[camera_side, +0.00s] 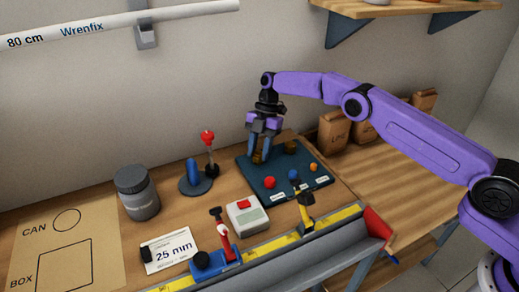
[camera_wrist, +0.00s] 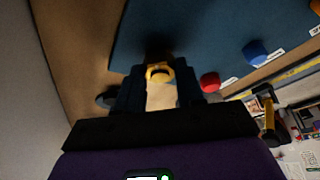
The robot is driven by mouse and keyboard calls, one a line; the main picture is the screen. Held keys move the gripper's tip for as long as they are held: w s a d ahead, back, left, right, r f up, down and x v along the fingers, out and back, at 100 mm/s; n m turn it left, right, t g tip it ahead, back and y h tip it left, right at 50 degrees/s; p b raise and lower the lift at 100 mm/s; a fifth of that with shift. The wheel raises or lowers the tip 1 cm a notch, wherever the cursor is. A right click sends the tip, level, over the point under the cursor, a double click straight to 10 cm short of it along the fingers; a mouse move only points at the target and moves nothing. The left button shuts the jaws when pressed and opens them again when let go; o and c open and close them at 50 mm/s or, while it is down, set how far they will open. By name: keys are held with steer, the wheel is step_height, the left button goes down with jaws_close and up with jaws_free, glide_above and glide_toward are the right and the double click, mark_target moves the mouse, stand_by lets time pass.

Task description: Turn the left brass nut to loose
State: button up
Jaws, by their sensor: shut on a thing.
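The left brass nut (camera_side: 258,157) is on the dark blue-green board (camera_side: 247,176), near its left back side. My gripper (camera_side: 261,153) points down over the board with its fingers around this nut. In the wrist view the nut (camera_wrist: 160,72) shows as a yellow ring between the two dark fingertips (camera_wrist: 160,80). The fingers are shut on it, and they hide part of it in the side view. A second brass nut (camera_side: 290,147) is to the right, clear of my fingers. I cannot tell how far either nut is turned.
Red (camera_side: 270,182), blue (camera_side: 293,174) and orange (camera_side: 313,167) knobs line the board's front. A white box with a red button (camera_side: 246,213) is in front. Paper bags (camera_side: 333,131) stand behind right.

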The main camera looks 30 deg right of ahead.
mark_target(261, 154)
steer(key=shift+n, duration=0.5)
stand_by(0.4)
steer(key=o, duration=1)
steer(key=shift+o, duration=0.2)
step_height(261, 154, up, 3)
steer(key=shift+s+d+r, duration=0.15)
steer(key=shift+s+r, duration=0.2)
steer(key=shift+r, duration=0.2)
steer(key=s+d+r, duration=0.4)
steer(key=s+r, duration=0.4)
steer(key=s, duration=0.4)
steer(key=shift+s+d+r, duration=0.25)
steer(key=shift+d+r, duration=0.1)
steer(key=shift+r, duration=0.05)
